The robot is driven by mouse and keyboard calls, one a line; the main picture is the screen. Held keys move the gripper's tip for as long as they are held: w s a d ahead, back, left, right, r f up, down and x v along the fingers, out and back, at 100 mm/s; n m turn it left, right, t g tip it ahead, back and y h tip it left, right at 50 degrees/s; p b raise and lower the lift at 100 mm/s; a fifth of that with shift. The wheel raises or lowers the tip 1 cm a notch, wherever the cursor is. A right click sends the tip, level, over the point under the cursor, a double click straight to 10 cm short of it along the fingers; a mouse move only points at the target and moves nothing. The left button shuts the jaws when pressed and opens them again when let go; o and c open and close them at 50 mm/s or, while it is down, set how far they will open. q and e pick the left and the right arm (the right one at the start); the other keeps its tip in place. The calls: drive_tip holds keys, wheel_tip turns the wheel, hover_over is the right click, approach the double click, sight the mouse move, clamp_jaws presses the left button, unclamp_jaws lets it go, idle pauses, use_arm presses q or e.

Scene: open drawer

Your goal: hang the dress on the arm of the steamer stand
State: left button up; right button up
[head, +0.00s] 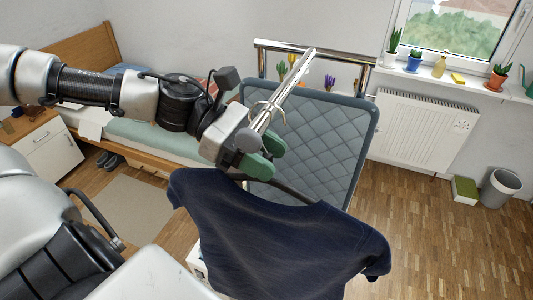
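The navy dress (275,240) hangs on a dark hanger (292,191), whose shoulder bar shows at the neckline. The steamer stand's chrome arm (291,79) slopes from the top rail down toward a round grey end cap (248,140). The thin ring-shaped hanger hook (266,108) shows around this arm; whether it bears the weight I cannot tell. My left gripper (267,156) has green fingers close together, at the hanger's neck just above the dress and beside the end cap. They look shut on the hanger; the neck between them is mostly hidden. My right gripper is out of view.
The stand's quilted grey board (325,130) is behind the dress. A bed (135,130) and nightstand (45,145) are at the left. The right floor (440,240) is clear.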

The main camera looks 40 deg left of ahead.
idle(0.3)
use_arm(q)
drive_tip(key=shift+v, duration=1.1)
drive_tip(key=b+v, duration=0.4)
drive_tip(key=v, duration=0.3)
drive_tip(key=shift+s+a, duration=0.1)
drive_tip(key=shift+a, duration=0.25)
drive_tip(key=shift+s+a+r, duration=0.1)
drive_tip(key=shift+a+r, duration=0.15)
drive_tip(key=shift+a, duration=0.15)
